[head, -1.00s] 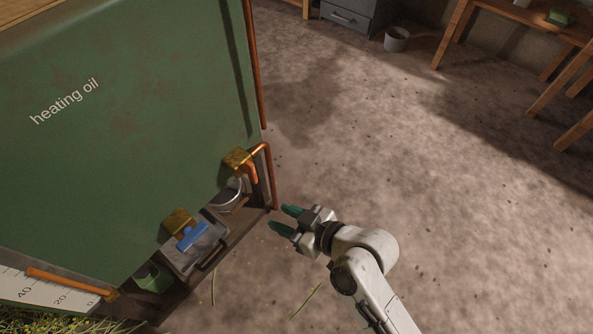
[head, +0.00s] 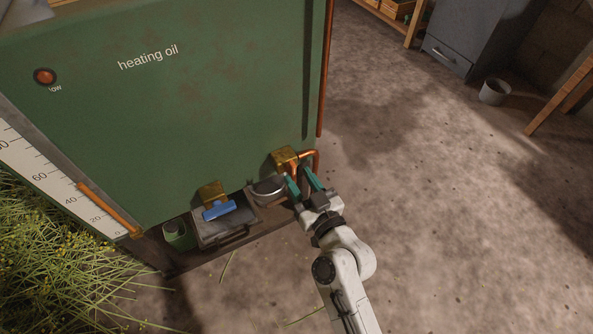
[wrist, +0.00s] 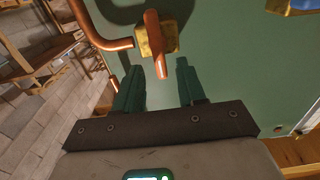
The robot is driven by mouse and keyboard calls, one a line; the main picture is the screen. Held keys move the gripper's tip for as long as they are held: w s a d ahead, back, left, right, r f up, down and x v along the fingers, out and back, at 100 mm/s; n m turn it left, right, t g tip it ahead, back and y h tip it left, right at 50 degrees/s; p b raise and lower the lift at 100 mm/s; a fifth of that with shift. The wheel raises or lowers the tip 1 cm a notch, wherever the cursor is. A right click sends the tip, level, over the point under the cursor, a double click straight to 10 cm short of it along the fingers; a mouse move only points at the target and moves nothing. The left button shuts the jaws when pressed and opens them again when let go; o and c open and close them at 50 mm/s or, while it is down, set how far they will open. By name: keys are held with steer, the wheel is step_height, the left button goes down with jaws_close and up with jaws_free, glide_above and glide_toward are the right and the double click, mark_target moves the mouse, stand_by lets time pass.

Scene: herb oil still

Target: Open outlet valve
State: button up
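The green heating oil tank (head: 190,110) has two brass valves low on its side. The right brass valve (head: 284,157) joins a copper pipe; in the wrist view this valve (wrist: 145,42) carries an orange-copper lever (wrist: 155,40). The left brass valve (head: 211,193) has a blue handle (head: 219,210). I cannot tell by label which is the outlet valve. My gripper (head: 303,180) is open at the right valve. In the wrist view my gripper (wrist: 158,80) has its teal fingers spread, with the lever's end in line with the gap between them. Contact is not clear.
A round metal pan (head: 268,188), a grey box with a handle (head: 228,229) and a green cup (head: 178,236) stand on the ledge below the valves. A copper pipe (wrist: 98,28) runs beside the right valve. Cut herbs (head: 60,250) lie at left.

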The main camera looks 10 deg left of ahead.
mark_target(291, 172)
steer(key=shift+x, duration=1.35)
steer(key=shift+c, duration=0.2)
jaws_close()
